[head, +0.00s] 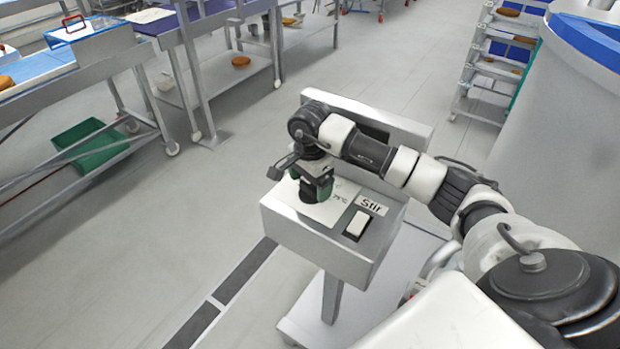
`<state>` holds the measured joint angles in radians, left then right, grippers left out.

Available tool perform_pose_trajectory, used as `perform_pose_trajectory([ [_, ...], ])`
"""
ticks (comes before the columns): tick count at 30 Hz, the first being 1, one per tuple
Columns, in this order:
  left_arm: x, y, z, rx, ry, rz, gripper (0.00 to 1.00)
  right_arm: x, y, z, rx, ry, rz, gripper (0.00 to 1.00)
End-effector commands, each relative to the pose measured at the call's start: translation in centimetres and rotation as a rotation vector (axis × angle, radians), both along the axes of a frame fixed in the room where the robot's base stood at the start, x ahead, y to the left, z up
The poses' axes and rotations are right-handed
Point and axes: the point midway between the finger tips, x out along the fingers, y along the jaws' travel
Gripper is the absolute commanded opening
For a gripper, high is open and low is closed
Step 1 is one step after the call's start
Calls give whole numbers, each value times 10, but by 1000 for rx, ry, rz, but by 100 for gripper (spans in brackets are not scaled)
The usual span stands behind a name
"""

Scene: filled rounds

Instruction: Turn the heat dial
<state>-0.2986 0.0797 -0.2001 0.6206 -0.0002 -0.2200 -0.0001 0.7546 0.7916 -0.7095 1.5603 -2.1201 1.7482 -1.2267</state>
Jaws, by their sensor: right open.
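The heat dial (308,193) is a dark round knob on the white plate of a grey control box (310,243). A marking reading "75°C" shows beside it on the plate. My right gripper (312,180) points down over the dial with its fingers around or just above it. It is open; whether the fingers touch the dial I cannot tell, as the gripper hides much of it. A white rocker switch (357,224) labelled "Stir" sits on the same box, right of the dial. My left gripper is not in view.
The control box stands on a post, with a grey panel behind it. A large steel vat (560,130) with a blue rim stands at the right. A conveyor (50,85) and a green crate (88,146) are at the left. The floor between is clear.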

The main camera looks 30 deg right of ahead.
Motion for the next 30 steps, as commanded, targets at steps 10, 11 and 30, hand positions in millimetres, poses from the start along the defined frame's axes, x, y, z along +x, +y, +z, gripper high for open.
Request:
perform_pose_trajectory([
  [10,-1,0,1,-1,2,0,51,0,0,-5,-1,0,0,88],
  [11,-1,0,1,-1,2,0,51,0,0,-5,0,0,0,84],
  [30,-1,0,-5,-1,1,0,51,0,0,-5,0,-2,-54,39],
])
